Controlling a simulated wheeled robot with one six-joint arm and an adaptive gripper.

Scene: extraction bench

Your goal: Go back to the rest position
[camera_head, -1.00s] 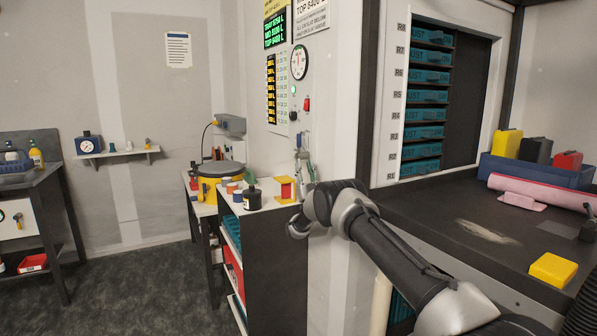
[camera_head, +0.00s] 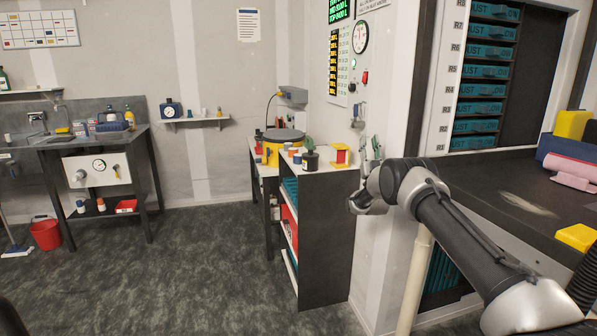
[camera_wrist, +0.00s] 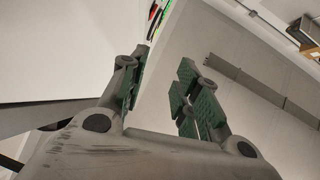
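My gripper (camera_wrist: 160,88) shows in the wrist view, with its two green-padded fingers apart and nothing between them. In the head view my gripper (camera_head: 370,150) is partly hidden behind my wrist, its fingers pointing up in front of the white wall. My arm (camera_head: 450,225) reaches from the lower right toward the middle, beside the front edge of the dark bench (camera_head: 480,185).
A dark shelf unit (camera_head: 325,240) with jars and a yellow-red spool (camera_head: 341,155) on top stands left of my gripper. A yellow block (camera_head: 577,237) lies on the bench at right. A red bucket (camera_head: 45,233) stands far left. The dark floor (camera_head: 190,265) is clear.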

